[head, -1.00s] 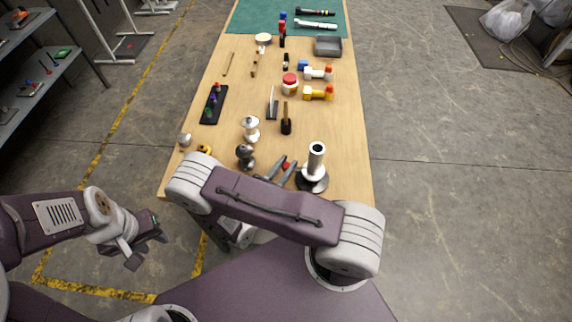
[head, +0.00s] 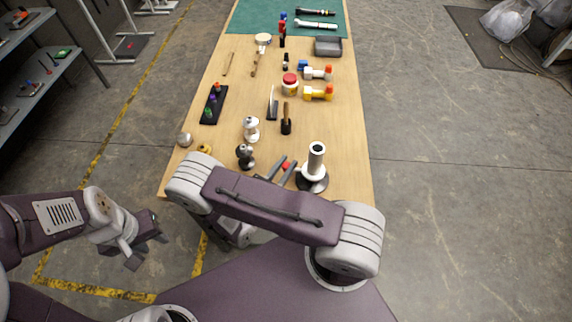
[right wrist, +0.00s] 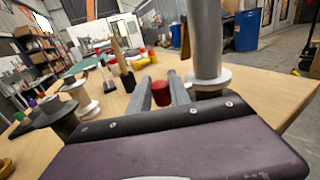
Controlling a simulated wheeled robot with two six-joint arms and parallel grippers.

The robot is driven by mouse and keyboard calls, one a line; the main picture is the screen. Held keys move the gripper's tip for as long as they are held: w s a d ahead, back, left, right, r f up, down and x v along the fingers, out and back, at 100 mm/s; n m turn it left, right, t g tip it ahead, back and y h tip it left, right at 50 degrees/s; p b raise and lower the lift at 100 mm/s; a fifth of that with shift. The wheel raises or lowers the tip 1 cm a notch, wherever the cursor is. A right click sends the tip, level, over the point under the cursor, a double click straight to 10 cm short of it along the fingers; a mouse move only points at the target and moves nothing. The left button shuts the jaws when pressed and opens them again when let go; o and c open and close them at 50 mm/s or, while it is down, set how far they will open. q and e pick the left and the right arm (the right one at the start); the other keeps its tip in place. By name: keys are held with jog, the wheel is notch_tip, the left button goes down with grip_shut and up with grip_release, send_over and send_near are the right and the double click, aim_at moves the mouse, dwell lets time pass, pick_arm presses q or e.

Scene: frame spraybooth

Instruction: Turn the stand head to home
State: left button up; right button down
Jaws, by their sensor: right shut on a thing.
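The stand (head: 315,162) is an upright pale tube with a dark open top and a dark round base, near the front right of the bench. In the right wrist view its grey column (right wrist: 206,45) and collar rise just right of my fingers. My right gripper (head: 284,170) is at the bench's front, left of the stand. In the right wrist view its two grey fingers (right wrist: 161,95) are shut on a small red knob (right wrist: 161,93). How the knob joins the stand is hidden. My left gripper (head: 146,242) is open and empty, off the bench's left side.
A dark knob-topped piece (head: 245,156) and a white one (head: 251,130) stand left of my right gripper. A black-handled tool (head: 286,122) and a red-lidded jar (head: 290,85) stand farther back. The bench (head: 345,140) is clear along its right edge.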

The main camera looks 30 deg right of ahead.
jog(key=shift+w+d+f+m+g+b, duration=0.2)
jog(key=shift+m+g+b, duration=0.1)
jog(key=shift+g+b, duration=0.1)
jog(key=m+g+h+b, duration=0.1)
jog(key=w+d+m+g+h+b, duration=0.1)
jog(key=g, duration=0.1)
jog(key=shift+w+f+m, duration=0.15)
jog(key=shift+w+m, duration=0.1)
jog(key=shift+m, duration=0.05)
jog(key=g, duration=0.1)
jog(key=d+m+g+b, duration=0.1)
jog(key=shift+w+r+g, duration=0.2)
jog(key=shift+w+g, duration=0.05)
jog(key=shift+g, duration=0.05)
jog(key=shift+r, duration=0.15)
jog(key=c, duration=1.2)
grip_release()
jog(key=a, duration=0.2)
jog(key=a+b, duration=0.1)
jog(key=a, duration=0.2)
jog(key=s+a+b, duration=0.1)
jog(key=a, duration=0.2)
jog(key=shift+s+a, duration=0.1)
jog(key=shift+a, duration=0.4)
jog(key=shift+c, duration=0.4)
